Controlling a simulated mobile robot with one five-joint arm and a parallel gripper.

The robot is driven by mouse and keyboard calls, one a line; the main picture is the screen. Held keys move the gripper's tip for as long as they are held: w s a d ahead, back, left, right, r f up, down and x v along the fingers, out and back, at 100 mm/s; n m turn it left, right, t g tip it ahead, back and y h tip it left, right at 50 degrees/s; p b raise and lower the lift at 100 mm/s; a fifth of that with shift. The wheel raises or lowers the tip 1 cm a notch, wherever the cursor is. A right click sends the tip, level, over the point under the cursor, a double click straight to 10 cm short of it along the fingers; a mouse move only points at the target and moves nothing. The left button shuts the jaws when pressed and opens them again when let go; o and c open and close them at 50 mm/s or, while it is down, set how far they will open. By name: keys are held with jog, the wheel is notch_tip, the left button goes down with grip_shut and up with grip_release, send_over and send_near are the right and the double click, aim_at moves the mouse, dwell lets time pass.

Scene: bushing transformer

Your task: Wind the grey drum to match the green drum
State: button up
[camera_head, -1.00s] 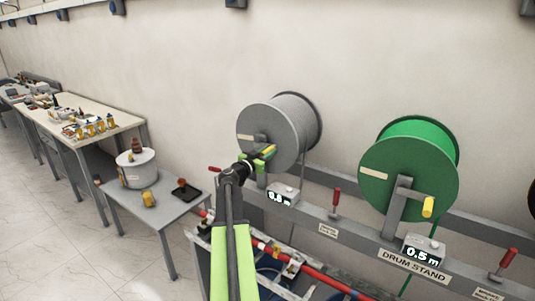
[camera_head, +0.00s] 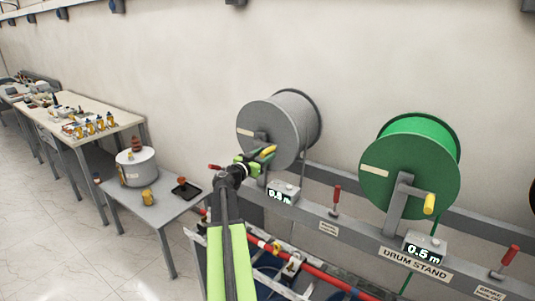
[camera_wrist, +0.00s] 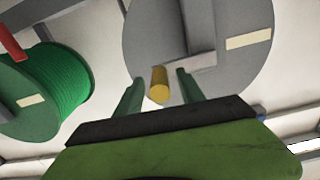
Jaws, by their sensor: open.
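The grey drum (camera_head: 272,132) stands on the drum stand, and its face with a pale label also shows in the wrist view (camera_wrist: 215,35). Its crank handle is yellow (camera_wrist: 159,84) and sits between the two green fingers of my gripper (camera_wrist: 157,92), with gaps on both sides. My gripper (camera_head: 256,160) is open in front of the grey drum. The green drum (camera_head: 408,165) stands to the right, with a yellow handle (camera_head: 429,204). Its counter (camera_head: 421,250) reads 0.5 m.
Red-handled levers (camera_head: 336,197) rise from the stand rail. A small grey table (camera_head: 160,206) at the left holds a white cylinder and small items. A long workbench (camera_head: 85,112) stands further back. Red pipe (camera_head: 320,280) and other items lie below the stand.

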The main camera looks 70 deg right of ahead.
jog(key=v, duration=1.5)
jog(key=shift+d, duration=0.1)
